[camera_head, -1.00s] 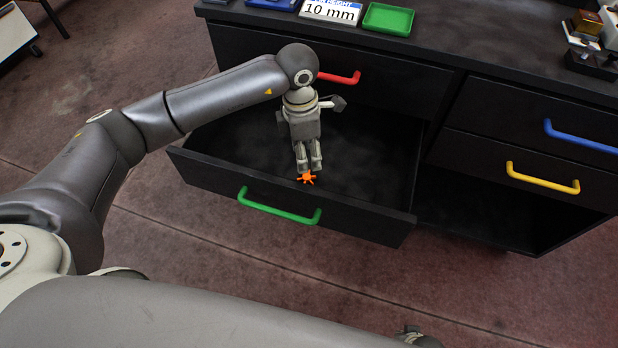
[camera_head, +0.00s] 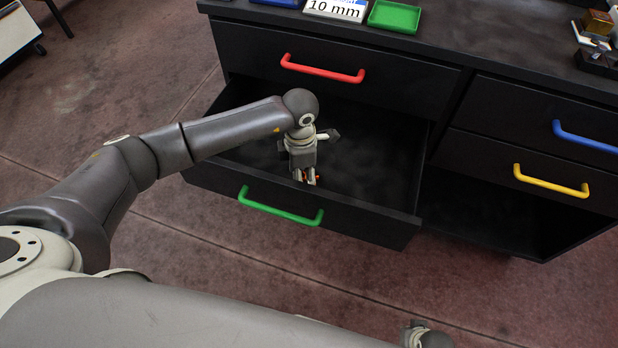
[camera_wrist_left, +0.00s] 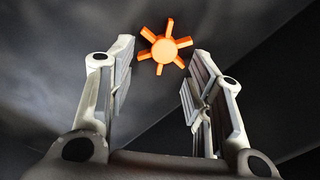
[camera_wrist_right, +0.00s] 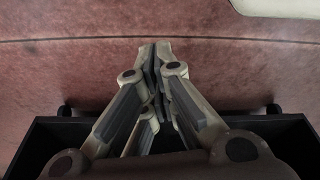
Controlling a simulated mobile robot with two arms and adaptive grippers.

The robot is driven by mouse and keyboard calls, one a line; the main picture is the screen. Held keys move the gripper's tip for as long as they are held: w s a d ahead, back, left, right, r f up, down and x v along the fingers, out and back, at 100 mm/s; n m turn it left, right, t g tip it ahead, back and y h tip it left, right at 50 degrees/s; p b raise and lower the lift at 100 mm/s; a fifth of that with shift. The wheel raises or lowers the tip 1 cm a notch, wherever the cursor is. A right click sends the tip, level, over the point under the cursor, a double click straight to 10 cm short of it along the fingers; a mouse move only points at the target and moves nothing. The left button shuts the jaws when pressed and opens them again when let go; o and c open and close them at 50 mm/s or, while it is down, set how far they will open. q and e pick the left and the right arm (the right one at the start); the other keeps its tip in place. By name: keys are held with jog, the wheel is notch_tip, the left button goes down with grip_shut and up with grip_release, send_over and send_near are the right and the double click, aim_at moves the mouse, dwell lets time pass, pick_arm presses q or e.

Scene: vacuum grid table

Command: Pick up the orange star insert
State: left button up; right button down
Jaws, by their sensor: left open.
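The orange star insert (camera_wrist_left: 164,50) is a small round-centred piece with several stubby arms. In the left wrist view it lies on the dark drawer floor, between and just beyond the fingertips. My left gripper (camera_head: 304,178) is open, pointing down inside the open drawer. In the head view its fingers hide most of the star, and only bits of orange show. I cannot tell whether the fingers touch it. My right gripper (camera_wrist_right: 158,48) is shut in the right wrist view, its fingertips together, with nothing visible between them.
The open drawer (camera_head: 375,222) has a green handle (camera_head: 280,208), and its front wall is close to my left gripper. Above is a closed drawer with a red handle (camera_head: 322,68). A green tray (camera_head: 394,16) sits on the tabletop. The drawer's right part is clear.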

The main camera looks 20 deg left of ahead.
pick_arm(q)
jog(key=shift+f, duration=0.25)
jog(key=c, duration=0.4)
jog(key=shift+r, duration=0.15)
